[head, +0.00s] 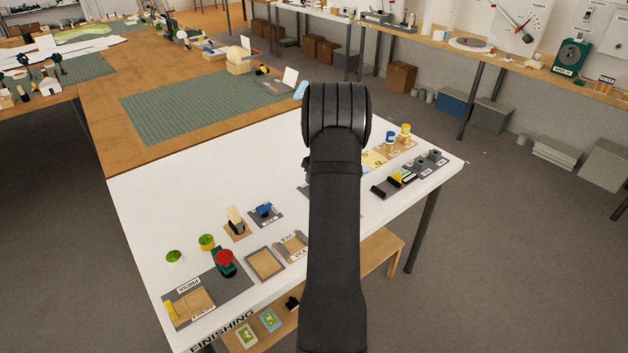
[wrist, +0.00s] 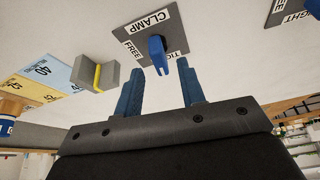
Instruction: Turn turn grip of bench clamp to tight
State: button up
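The bench clamp sits on a dark grey plate (wrist: 178,28) labelled CLAMP, with FREE on the left and a partly covered TIGHT label at the lower right. Its blue turn grip (wrist: 157,48) stands up from the plate, its near end in the picture lying between the two labels. My gripper (wrist: 160,68) is open, with blue fingers on either side of the grip's near end and a gap to each side. It holds nothing. I cannot tell how far the fingertips are above the plate. In the head view my arm hides the gripper and most of the clamp area.
A grey block with a yellow band (wrist: 97,76) stands left of my gripper. In the head view the white table (head: 160,210) also holds a red-topped press (head: 224,260) and a wooden frame (head: 265,264).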

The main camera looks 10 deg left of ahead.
jog(key=shift+x, duration=1.5)
grip_shut()
jog(key=shift+n+g, duration=0.3)
jog(key=shift+n, duration=0.6)
jog(key=shift+r+y, duration=0.1)
jog(key=shift+y, duration=0.2)
grip_release()
